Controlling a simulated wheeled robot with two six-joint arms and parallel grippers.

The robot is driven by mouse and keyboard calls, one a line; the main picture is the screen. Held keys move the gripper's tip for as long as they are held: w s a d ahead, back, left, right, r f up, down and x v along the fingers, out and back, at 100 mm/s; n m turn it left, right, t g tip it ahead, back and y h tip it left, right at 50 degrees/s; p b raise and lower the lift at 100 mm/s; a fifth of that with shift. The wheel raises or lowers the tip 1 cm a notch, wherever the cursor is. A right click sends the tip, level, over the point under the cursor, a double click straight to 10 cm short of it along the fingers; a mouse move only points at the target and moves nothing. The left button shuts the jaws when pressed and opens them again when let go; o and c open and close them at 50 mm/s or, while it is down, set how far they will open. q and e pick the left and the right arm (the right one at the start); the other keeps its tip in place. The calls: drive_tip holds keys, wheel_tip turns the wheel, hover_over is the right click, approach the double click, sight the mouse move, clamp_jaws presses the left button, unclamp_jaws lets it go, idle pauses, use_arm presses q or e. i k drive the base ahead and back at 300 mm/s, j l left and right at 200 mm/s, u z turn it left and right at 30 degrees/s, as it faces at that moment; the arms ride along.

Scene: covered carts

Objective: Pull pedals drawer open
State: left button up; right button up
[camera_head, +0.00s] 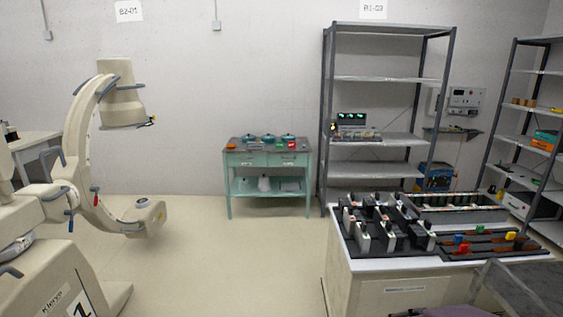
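A teal cart (230,190) stands against the back wall, left of the tall shelf. Two drawer fronts show under its top, a left drawer (246,160) and a right drawer (287,160); both look shut. A white cabinet (370,290) at the front right has a front panel with a small label (405,289). The labels are too small to read, so I cannot tell which drawer is the pedals drawer. Neither of my grippers shows in this view.
A large beige C-arm machine (75,195) fills the left side. Grey metal shelves (385,78) stand at the back right. Trays of parts (385,225) cover the white cabinet's top. A dark mesh object (525,288) is at the lower right. The floor (225,265) in the middle is clear.

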sight(274, 160)
drive_tip(key=i, duration=5.5)
drive_tip(key=i+z, duration=0.15)
drive_tip(key=i, duration=0.6)
